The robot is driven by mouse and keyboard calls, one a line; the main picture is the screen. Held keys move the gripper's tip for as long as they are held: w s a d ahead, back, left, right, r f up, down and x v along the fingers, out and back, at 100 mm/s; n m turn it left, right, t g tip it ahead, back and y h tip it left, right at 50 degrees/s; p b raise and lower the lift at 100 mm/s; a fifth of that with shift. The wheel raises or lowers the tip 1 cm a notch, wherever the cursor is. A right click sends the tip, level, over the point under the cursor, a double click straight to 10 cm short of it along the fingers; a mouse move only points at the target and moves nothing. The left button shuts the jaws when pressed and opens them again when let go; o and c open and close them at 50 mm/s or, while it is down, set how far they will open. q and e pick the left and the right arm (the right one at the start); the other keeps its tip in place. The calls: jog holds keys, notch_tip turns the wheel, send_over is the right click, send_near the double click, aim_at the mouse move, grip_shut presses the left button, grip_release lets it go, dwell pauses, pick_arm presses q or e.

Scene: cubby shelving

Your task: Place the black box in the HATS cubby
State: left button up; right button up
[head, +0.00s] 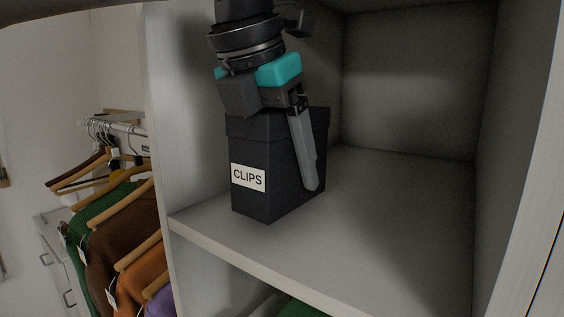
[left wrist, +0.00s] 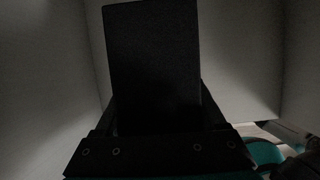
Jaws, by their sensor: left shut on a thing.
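The black box (head: 274,150) stands upright in a cubby, near its left wall, with a white CLIPS label (head: 248,177) on its front. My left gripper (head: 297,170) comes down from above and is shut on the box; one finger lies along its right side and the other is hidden. The box (left wrist: 155,65) also fills the middle of the left wrist view, between the fingers. The box's base is at the cubby floor (head: 400,210); I cannot tell whether it bears its weight there. No HATS label shows.
The cubby's left upright (head: 160,120) is close beside the box. The floor to the right and behind the box is clear. Clothes on hangers (head: 120,220) hang outside to the left. Green cloth (head: 300,307) shows in the compartment below.

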pick_arm(q)
jog(key=shift+a+f, duration=0.2)
jog(key=shift+f, duration=0.45)
jog(key=shift+d, duration=0.1)
jog(key=shift+f, duration=0.3)
jog(key=o, duration=1.5)
jog(key=shift+o, duration=0.2)
jog(key=shift+r, duration=0.1)
